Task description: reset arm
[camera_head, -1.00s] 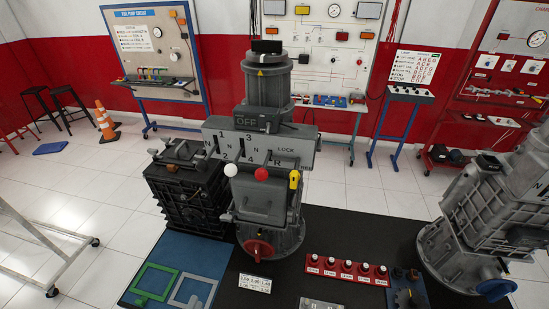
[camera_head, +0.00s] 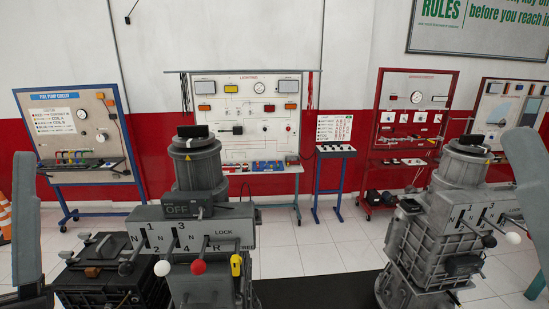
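Parts of my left arm show at the left edge and parts of my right arm at the right edge, both grey and upright. Neither gripper's fingers are in view. The task names no separate object. The near gearbox trainer (camera_head: 205,290) stands in the lower middle, with a grey panel (camera_head: 190,232) marked with gear numbers, "OFF" and "LOCK". White (camera_head: 162,268), red (camera_head: 199,267) and yellow (camera_head: 236,264) lever ends stick out at its front.
A black finned box (camera_head: 110,290) stands left of the near trainer, close to my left arm. A second gearbox trainer (camera_head: 430,240) stands at the right, near my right arm. Training boards (camera_head: 75,130) line the red and white wall. White floor (camera_head: 290,250) shows between the trainers.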

